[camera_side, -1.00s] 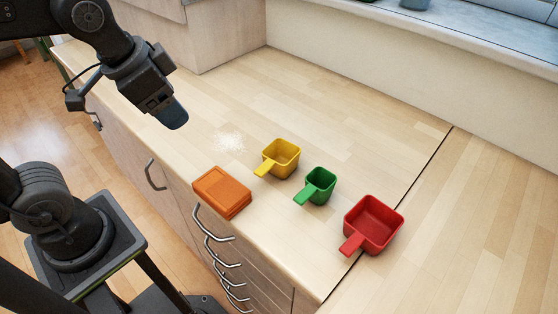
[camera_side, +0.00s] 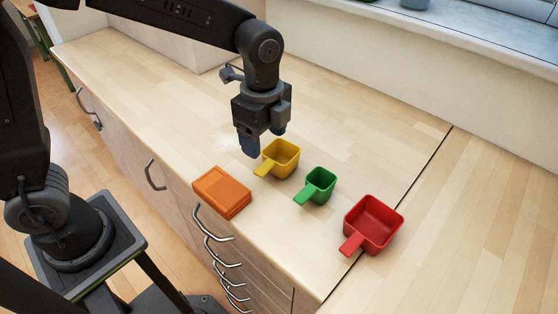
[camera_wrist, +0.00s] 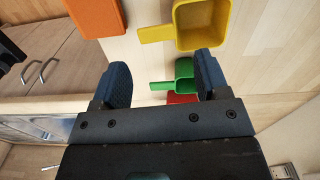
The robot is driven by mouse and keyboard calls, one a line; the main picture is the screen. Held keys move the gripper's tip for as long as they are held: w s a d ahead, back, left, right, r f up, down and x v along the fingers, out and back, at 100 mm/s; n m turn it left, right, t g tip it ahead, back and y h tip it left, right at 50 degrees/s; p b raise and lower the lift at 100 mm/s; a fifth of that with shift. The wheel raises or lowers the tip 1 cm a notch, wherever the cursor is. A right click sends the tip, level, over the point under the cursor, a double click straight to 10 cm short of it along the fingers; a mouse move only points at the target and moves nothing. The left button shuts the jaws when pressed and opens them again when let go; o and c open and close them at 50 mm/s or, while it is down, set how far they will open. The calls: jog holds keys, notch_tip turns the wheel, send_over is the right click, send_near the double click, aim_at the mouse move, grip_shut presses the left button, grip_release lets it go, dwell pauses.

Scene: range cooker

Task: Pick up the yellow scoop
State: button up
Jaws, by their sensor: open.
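The yellow scoop (camera_side: 283,156) sits upright on the wooden counter, its handle (camera_side: 265,168) pointing to the lower left. My gripper (camera_side: 262,144) is above the counter, close to the scoop and at its upper left in the side view. In the wrist view the gripper (camera_wrist: 162,84) shows two blue fingers wide apart with nothing between them touching. The yellow scoop (camera_wrist: 203,40) lies beyond the fingertips there, its handle (camera_wrist: 155,33) pointing left. I cannot tell the exact height of the fingertips above the counter.
A green scoop (camera_side: 320,184) and a larger red scoop (camera_side: 374,222) stand to the right along the counter. An orange box (camera_side: 222,191) lies near the front edge, left of the yellow handle. The back of the counter is clear.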

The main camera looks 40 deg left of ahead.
aim_at(265, 166)
jog(key=f, duration=0.8)
jog(key=shift+s+d+f, duration=0.1)
jog(key=shift+s+f, duration=0.05)
jog(key=shift+s, duration=0.05)
jog(key=shift+c, duration=0.3)
jog(key=c, duration=0.6)
